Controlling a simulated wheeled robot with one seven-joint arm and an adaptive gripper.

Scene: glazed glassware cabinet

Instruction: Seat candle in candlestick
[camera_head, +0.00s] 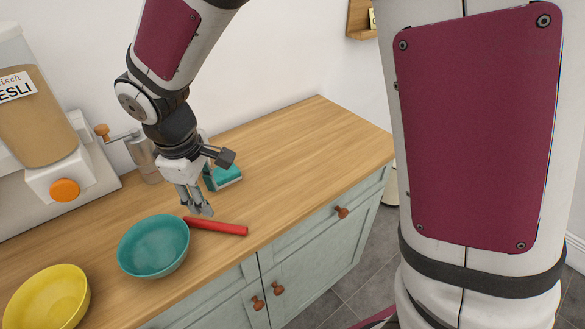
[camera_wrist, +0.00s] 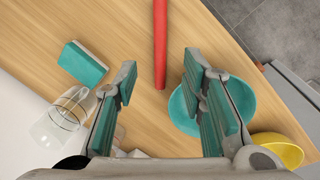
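A red candle (camera_head: 217,227) lies flat on the wooden counter, just right of the teal bowl. It also shows in the wrist view (camera_wrist: 160,45), running from the top edge to a lower end ahead of the gap between my fingers. My gripper (camera_head: 201,210) points down over the counter near the candle's left end. The wrist view shows my gripper (camera_wrist: 163,88) open, its teal-padded fingers wide apart with nothing between them. I cannot make out a candlestick in either view.
A teal bowl (camera_head: 154,246) and a yellow bowl (camera_head: 48,298) stand near the front edge. A green sponge (camera_head: 222,177), a crank grinder (camera_head: 142,157) and a muesli dispenser (camera_head: 38,115) stand behind. The counter (camera_head: 305,137) is clear to the right.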

